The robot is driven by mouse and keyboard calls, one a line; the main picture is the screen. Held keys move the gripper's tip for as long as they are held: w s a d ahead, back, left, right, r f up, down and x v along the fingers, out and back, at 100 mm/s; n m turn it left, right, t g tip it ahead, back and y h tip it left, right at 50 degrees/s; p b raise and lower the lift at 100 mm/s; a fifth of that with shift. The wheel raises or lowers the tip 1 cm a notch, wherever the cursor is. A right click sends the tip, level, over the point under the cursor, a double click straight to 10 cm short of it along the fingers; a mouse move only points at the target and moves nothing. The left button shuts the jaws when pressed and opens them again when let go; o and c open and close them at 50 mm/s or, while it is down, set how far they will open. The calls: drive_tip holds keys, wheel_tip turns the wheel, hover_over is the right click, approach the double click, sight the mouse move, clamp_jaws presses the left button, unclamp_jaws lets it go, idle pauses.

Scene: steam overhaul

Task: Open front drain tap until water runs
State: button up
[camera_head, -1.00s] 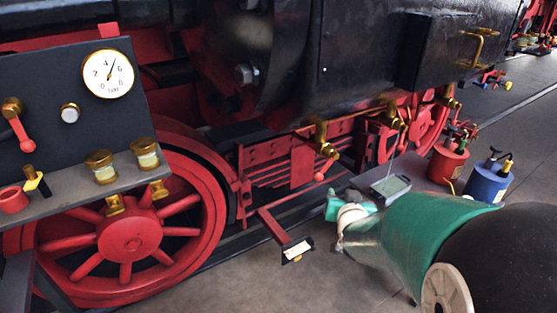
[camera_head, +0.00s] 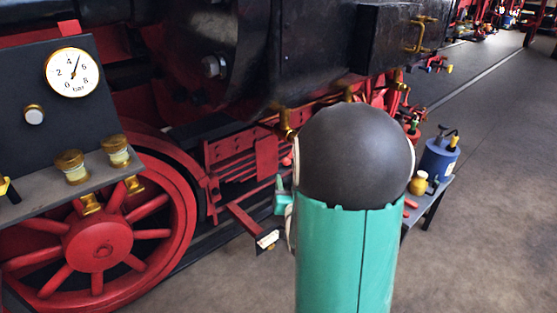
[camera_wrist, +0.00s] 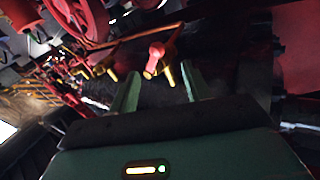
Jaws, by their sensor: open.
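A brass drain tap (camera_head: 287,126) hangs under the black cylinder, with a red lever end (camera_head: 287,161) below it. Part of it is hidden behind my arm. In the wrist view a brass tap with a red-ended lever (camera_wrist: 153,63) lies just beyond my fingertips, near the middle between them. My gripper (camera_wrist: 161,84) is open and empty, its two green fingers apart. In the head view my gripper (camera_head: 280,196) shows only partly beside my arm, below the tap. I see no running water.
A second brass tap (camera_wrist: 104,68) shows to the left in the wrist view. A blue can (camera_head: 439,158) stands on a small table at right.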

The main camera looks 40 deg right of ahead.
sight(286, 158)
drive_tip(key=x, duration=1.2)
drive_tip(key=shift+w+d, duration=0.1)
drive_tip(key=shift+d, duration=0.3)
clamp_jaws()
